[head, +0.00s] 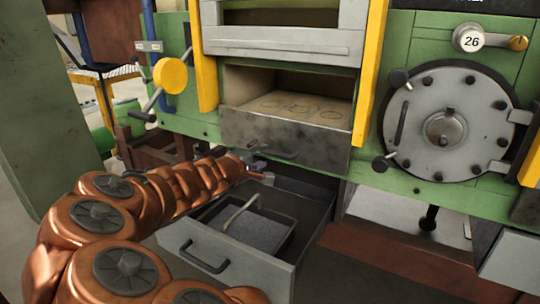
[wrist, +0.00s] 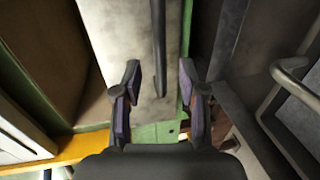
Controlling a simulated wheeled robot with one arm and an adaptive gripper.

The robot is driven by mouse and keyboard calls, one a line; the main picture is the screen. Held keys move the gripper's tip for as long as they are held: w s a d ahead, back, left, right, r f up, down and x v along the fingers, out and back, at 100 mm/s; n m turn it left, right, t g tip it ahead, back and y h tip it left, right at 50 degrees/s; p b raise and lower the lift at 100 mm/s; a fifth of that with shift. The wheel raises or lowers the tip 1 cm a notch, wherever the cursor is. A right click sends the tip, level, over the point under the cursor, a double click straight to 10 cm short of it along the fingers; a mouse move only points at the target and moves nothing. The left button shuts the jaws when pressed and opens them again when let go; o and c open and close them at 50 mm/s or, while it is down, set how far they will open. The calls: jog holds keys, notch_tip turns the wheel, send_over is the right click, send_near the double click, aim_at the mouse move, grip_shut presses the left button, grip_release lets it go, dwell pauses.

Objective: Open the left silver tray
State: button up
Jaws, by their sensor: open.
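The left silver tray (head: 215,262) is a grey metal drawer below the furnace. It stands pulled out towards me, with a dark handle (head: 204,258) on its front. My gripper (head: 258,172) is above the back of this tray, just below the furnace's dark metal flap (head: 260,137), and is partly hidden by my arm. In the wrist view my gripper (wrist: 162,105) is open, with nothing held between its fingers. A grey panel (wrist: 140,60) with a dark bar handle (wrist: 158,50) lies ahead of the fingers; I cannot tell whether they touch it.
A dark pan (head: 253,226) with a raised handle sits in the tray. The furnace chamber (head: 300,100) above is open. A round door (head: 445,125) is at right, with another silver tray (head: 512,268) below it. A yellow knob (head: 170,75) sticks out at left.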

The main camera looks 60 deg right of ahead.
aim_at(269, 153)
jog(key=shift+b+x, duration=0.35)
jog(key=shift+x, duration=2.55)
jog(key=shift+c, duration=0.2)
grip_shut()
